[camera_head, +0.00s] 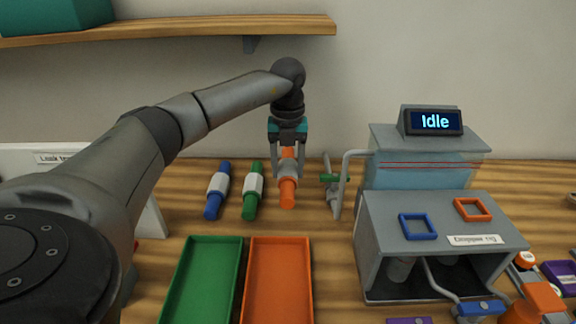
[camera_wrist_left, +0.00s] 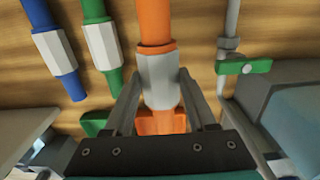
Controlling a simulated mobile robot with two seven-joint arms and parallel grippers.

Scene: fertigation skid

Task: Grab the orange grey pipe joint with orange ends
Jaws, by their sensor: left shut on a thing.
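The grey pipe joint with orange ends (camera_head: 288,194) is at the right end of a row of joints on the table. My left gripper (camera_head: 288,168) points down over it and is shut on its grey middle. In the left wrist view the joint (camera_wrist_left: 155,25) runs lengthwise between the two fingers of my left gripper (camera_wrist_left: 160,95). I cannot tell whether it still touches the table. My right gripper does not show.
A blue joint (camera_head: 218,190) and a green joint (camera_head: 253,190) lie to the left. A green tray (camera_head: 240,262) and an orange tray (camera_head: 308,262) are in front. A pipe with a green-handled valve (camera_head: 335,179) stands close on the right, beside the grey skid (camera_head: 365,245).

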